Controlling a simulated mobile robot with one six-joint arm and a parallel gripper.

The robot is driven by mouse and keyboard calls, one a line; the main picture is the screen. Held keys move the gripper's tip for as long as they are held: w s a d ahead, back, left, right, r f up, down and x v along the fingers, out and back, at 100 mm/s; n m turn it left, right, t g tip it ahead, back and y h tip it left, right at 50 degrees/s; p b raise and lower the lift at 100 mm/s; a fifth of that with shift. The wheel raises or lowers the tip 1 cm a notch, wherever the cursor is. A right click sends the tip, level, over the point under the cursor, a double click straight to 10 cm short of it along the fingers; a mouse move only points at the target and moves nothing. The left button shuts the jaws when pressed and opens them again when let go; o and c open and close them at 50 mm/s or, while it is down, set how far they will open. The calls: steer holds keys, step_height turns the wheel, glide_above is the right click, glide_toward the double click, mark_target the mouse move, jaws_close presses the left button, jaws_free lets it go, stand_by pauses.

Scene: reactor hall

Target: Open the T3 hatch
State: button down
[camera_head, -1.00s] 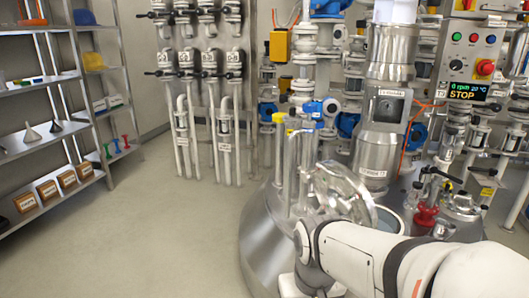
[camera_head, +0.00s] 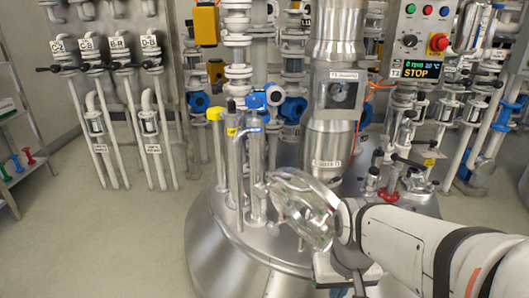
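A round, shiny lid with a clear, glass-like face (camera_head: 305,207) stands steeply tilted above the top of the large steel vessel (camera_head: 235,262). I take it for the T3 hatch lid. My white arm comes in from the right, and its wrist overlaps the lid's right edge. My gripper's fingers are hidden or cannot be made out, so I cannot tell whether they hold or touch the lid. The hatch opening is hidden behind my arm. A small T3 label (camera_head: 396,73) shows beside the control display.
Upright pipes with yellow and blue caps (camera_head: 215,114) stand close left of the lid. A steel column (camera_head: 333,110) with a square window rises behind it. A control box (camera_head: 424,40) reads STOP. Floor (camera_head: 95,245) is clear at the left; shelves stand at the left edge.

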steer(key=w+a+r+n+h+p, duration=0.1)
steer(key=w+a+r+n+p, duration=0.1)
steer(key=w+r+p, duration=0.4)
steer(key=w+a+r+n+h+p, duration=0.1)
steer(key=w+a+r+n+p, duration=0.15)
steer(key=r+p, duration=0.65)
steer(key=w+a+r+n+t+h+p, duration=0.1)
steer(key=w+a+r+n+p, duration=0.2)
steer(key=a+p, duration=0.45)
steer(key=w+a+r+n+t+p, duration=0.1)
steer(key=w+a+r+p, duration=0.2)
steer(key=a+r+p, duration=0.35)
steer(key=w+d+f, duration=0.2)
steer(key=f, duration=0.3)
steer(key=w+d+f+p, duration=0.1)
steer(key=w+d+f, duration=0.2)
steer(key=f, duration=0.2)
steer(key=shift+w+d+f, duration=0.25)
steer(key=shift+d+f, duration=0.05)
steer(key=shift+r+p, duration=0.1)
steer(key=shift+p, duration=0.25)
